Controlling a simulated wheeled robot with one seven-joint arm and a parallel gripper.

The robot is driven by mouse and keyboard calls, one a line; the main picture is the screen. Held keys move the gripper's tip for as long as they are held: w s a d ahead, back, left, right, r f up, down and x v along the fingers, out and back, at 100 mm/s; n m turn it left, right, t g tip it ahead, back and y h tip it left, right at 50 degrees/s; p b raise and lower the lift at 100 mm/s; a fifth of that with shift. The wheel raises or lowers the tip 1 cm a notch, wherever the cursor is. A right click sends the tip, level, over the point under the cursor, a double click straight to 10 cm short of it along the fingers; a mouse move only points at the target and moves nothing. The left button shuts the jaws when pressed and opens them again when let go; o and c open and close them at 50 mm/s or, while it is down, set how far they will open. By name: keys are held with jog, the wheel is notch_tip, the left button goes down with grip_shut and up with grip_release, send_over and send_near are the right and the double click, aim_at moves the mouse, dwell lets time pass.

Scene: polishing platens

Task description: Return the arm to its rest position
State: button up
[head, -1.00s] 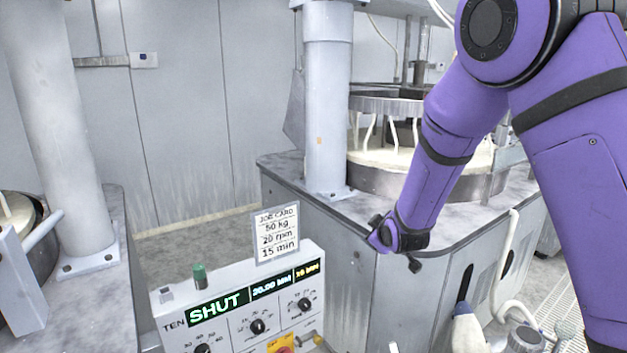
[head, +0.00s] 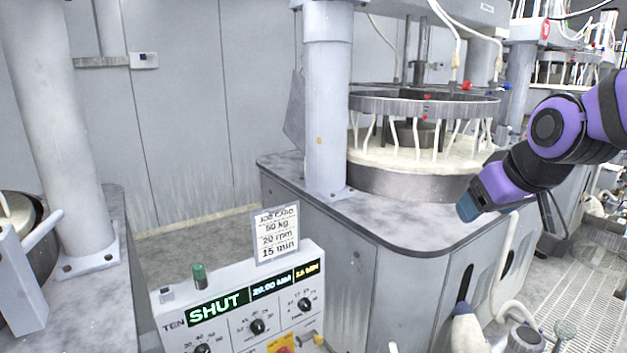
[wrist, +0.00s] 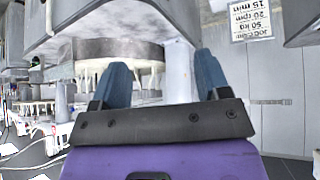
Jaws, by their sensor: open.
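My purple arm enters from the right edge in the head view, in front of the polishing machine's front right side. My gripper (head: 468,210) is at its lower left end, its blue fingertips beside the machine's grey table edge; I cannot tell the gap from it. In the wrist view my gripper (wrist: 162,82) has its two blue fingers spread apart, with nothing between them. The machine with its round platen (head: 400,182) stands behind it.
A control panel (head: 240,310) reading SHUT, with a job card (head: 277,234) on top, stands at the lower front. A white hose (head: 508,270) and a pale nozzle-like part (head: 468,328) are below my gripper. A floor grating (head: 585,290) lies at right.

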jog(key=s+d+r+m+g, duration=0.1)
jog(key=s, duration=0.7)
jog(key=s+d+m+g+h, duration=0.1)
jog(key=s, duration=0.7)
jog(key=shift+s+d+r+m, duration=0.2)
jog(key=shift+d+r+m, duration=0.05)
jog(key=shift+r+m, duration=0.15)
